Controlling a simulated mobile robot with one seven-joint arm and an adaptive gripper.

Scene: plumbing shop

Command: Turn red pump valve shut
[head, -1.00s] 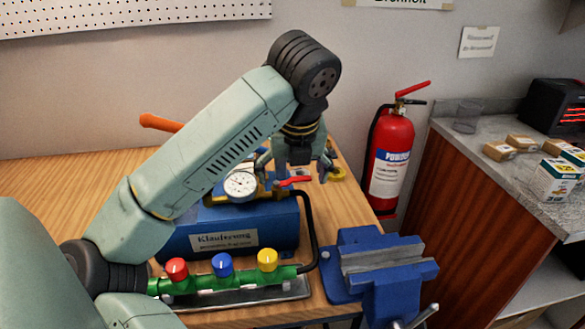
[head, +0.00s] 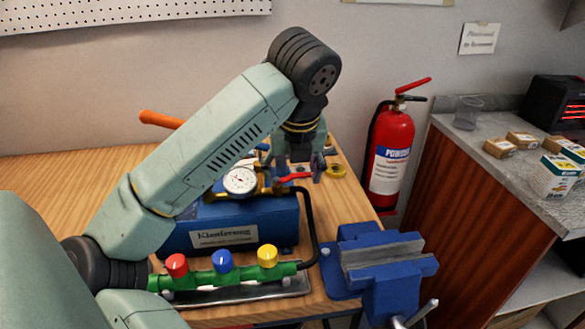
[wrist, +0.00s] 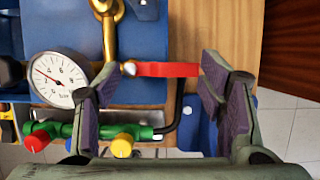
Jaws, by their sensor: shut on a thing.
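The red valve lever (head: 295,177) sits on a brass fitting on top of the blue pump (head: 275,215). In the wrist view the red lever (wrist: 168,69) lies crosswise between my fingertips, pointing right from the brass fitting (wrist: 107,25). My gripper (head: 297,171) is shut on the lever, with one finger at each end of it in the wrist view (wrist: 164,76). A round white gauge (head: 240,181) stands just left of the lever. My arm hides part of the pump.
A green manifold (head: 208,281) with red, blue and yellow knobs lies in front of the pump. A black hose (head: 310,225) curves down the pump's right side. A blue vise (head: 385,270) stands at the right. A fire extinguisher (head: 391,150) stands beyond the bench.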

